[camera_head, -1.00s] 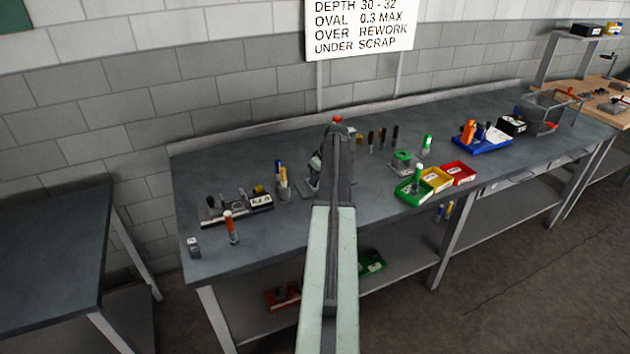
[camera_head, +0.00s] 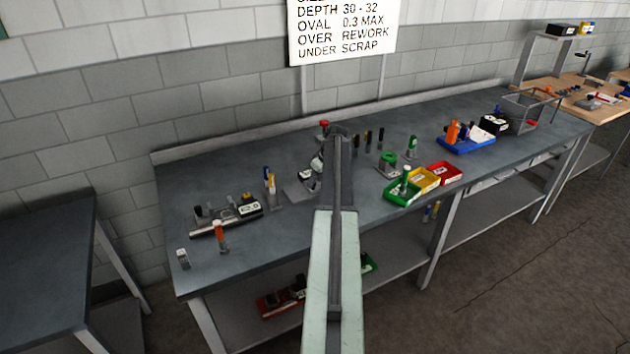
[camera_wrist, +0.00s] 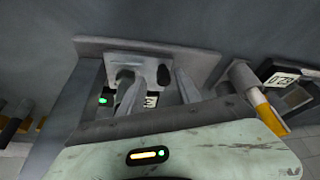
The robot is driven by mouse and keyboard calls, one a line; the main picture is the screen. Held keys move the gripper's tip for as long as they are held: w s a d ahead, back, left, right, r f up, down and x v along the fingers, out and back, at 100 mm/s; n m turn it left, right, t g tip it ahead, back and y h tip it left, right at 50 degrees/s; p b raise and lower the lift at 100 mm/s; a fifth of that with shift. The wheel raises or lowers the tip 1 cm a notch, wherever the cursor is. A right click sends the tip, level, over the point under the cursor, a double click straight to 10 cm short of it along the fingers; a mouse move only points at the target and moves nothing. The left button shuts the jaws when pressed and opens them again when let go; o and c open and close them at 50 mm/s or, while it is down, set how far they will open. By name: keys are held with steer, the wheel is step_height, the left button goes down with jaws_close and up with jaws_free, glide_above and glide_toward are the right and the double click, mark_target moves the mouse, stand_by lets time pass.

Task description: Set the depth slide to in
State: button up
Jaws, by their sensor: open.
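The crimper stands on the grey bench, mostly hidden behind my arm in the head view. In the wrist view a grey fixture (camera_wrist: 205,62) with a plate, a dark knob (camera_wrist: 165,75), a small green light and a partly covered label lies just beyond my gripper (camera_wrist: 153,78). My gripper's fingers look apart, with nothing seen held between them. I cannot tell whether they touch the fixture. I cannot make out the depth slide or its position. My gripper is hidden in the head view.
Green (camera_head: 404,192), yellow and red (camera_head: 445,172) bins sit right of my arm. A blue tray (camera_head: 465,146) is farther right.

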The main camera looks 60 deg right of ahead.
steer(key=p+v, duration=0.7)
steer(key=v, duration=0.1)
steer(key=shift+s+f, duration=0.1)
